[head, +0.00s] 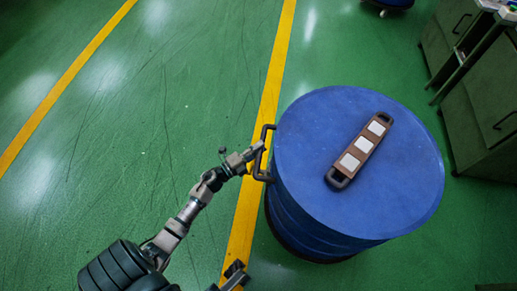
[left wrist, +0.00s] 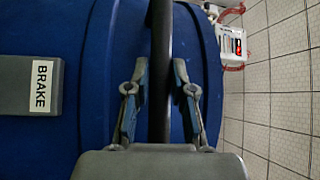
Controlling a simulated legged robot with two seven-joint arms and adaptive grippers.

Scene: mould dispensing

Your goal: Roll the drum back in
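The blue drum (head: 310,130) stands on the green floor at the right of the head view. A dark C-shaped handle (head: 267,140) sticks out from its left side. My left gripper (head: 257,152) is at this handle. In the left wrist view, the dark handle bar (left wrist: 160,40) runs between the two fingers (left wrist: 160,75), whose tips close in on both its sides. My right gripper (head: 236,275) shows only in part at the bottom edge, apart from the drum; its finger state is unclear.
A brown bar with white squares (head: 362,148) lies on the drum top. A grey block marked BRAKE (left wrist: 40,85) shows against the blue in the left wrist view. A yellow floor line (head: 262,110) passes left of the drum. Green cabinets (head: 485,100) stand at right. The left floor is clear.

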